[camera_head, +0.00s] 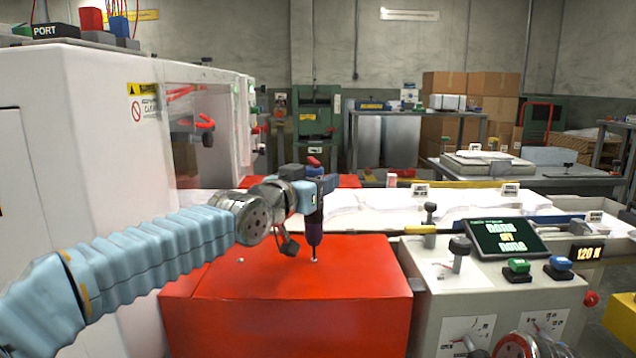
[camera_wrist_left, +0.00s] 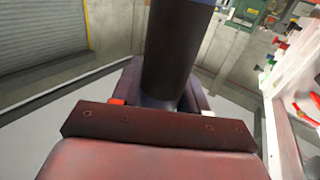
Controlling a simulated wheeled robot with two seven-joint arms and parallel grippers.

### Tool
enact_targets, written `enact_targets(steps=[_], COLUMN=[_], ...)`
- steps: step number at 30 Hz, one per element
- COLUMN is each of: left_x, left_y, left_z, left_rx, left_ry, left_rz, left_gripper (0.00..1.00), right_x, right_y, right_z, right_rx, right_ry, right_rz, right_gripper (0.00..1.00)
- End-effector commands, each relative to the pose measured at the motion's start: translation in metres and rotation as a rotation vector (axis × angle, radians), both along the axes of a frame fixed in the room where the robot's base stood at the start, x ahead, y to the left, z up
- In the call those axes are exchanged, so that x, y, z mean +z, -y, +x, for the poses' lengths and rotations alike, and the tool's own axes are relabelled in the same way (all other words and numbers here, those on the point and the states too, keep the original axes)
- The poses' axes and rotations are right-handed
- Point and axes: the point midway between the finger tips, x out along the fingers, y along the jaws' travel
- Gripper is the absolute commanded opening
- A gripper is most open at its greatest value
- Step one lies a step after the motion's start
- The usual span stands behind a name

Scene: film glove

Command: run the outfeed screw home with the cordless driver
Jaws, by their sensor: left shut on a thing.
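The cordless driver (camera_head: 314,222) is dark purple and stands upright, bit down, above the red cover (camera_head: 290,325) of the machine. My left gripper (camera_head: 304,194) is shut on the driver, with the arm reaching in from the left. The bit ends at a small bright screw (camera_head: 314,260) on the cover's top; I cannot tell whether it is seated in the head. A second small screw (camera_head: 240,260) shows to its left. In the left wrist view the driver's dark cylindrical body (camera_wrist_left: 176,60) rises beyond my gripper's dark red plate, which hides the lower part.
A white machine housing (camera_head: 90,150) stands close on the left. Right of the cover is a grey control panel (camera_head: 440,290) with knobs, buttons and a green screen (camera_head: 507,238). A conveyor with white sheets (camera_head: 370,212) runs behind. The red top is otherwise mostly clear.

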Motion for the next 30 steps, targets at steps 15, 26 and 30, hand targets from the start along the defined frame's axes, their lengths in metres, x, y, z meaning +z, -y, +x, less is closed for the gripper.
enact_targets(steps=[15,26,30], left_x=[-0.0011,-0.0023,-0.0024], left_y=[0.0001,0.0001,0.0001], left_z=[-0.0003,-0.0003,-0.0002], left_rx=[0.000,0.000,0.000], left_ry=[0.002,0.002,0.002], left_rz=[0.000,0.000,0.000], left_gripper=[0.13,0.13,0.13], right_x=[-0.0051,-0.0079,-0.0085], right_y=[0.0000,0.0000,0.0000], right_z=[0.0000,0.0000,0.0000], right_rx=[0.000,0.000,0.000], right_ry=[0.000,0.000,0.000], right_rz=[0.000,0.000,0.000], right_gripper=[0.43,0.43,0.43])
